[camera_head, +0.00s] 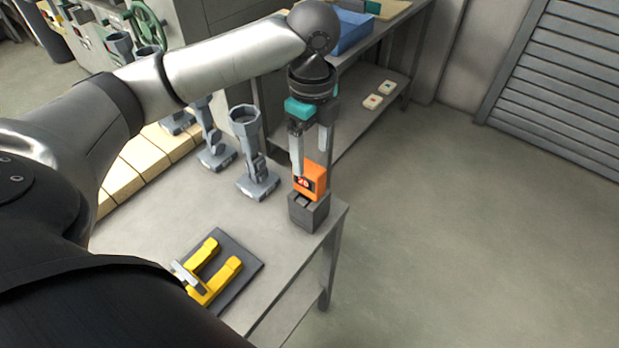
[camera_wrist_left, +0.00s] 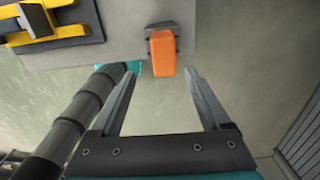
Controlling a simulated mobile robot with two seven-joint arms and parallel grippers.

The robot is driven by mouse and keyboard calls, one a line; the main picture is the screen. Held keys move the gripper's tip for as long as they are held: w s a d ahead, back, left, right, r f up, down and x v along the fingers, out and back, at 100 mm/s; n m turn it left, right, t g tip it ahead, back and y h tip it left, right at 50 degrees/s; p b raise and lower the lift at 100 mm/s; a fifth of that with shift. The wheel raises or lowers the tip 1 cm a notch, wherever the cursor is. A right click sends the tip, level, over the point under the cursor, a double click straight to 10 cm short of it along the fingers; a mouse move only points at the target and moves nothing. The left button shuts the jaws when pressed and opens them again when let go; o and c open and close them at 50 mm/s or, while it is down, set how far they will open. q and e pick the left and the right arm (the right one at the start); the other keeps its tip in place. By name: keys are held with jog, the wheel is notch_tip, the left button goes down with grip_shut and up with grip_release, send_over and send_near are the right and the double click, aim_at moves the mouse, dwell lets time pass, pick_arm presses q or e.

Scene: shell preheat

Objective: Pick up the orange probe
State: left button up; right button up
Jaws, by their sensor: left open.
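The orange probe (camera_head: 314,176), a blocky body with a dark marked face, stands upright in a small dark grey holder (camera_head: 308,214) at the table's corner. It also shows in the left wrist view (camera_wrist_left: 164,53), just past the fingertips and between their lines. My left gripper (camera_head: 311,160) points down over the probe with its fingers apart and nothing held. In the left wrist view the left gripper (camera_wrist_left: 160,73) is open, with a gap between its fingertips and the probe. I do not see the fingers of my right gripper.
Grey upright stands (camera_head: 256,180) are left of the probe on the table (camera_head: 180,225). A yellow fork-shaped piece (camera_head: 223,278) lies on a dark plate nearer me. A shelf with a blue box (camera_head: 352,32) is behind. The floor on the right is clear.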

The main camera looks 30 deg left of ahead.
aim_at(311, 171)
pick_arm(q)
notch_tip(311, 171, down, 6)
jog(key=shift+w+r, duration=0.1)
jog(key=f, duration=0.3)
jog(key=a+f, duration=0.1)
jog(key=f, duration=0.1)
jog(key=shift+w+b, duration=0.25)
jog(key=shift+b, duration=0.05)
grip_shut()
dwell(0.3)
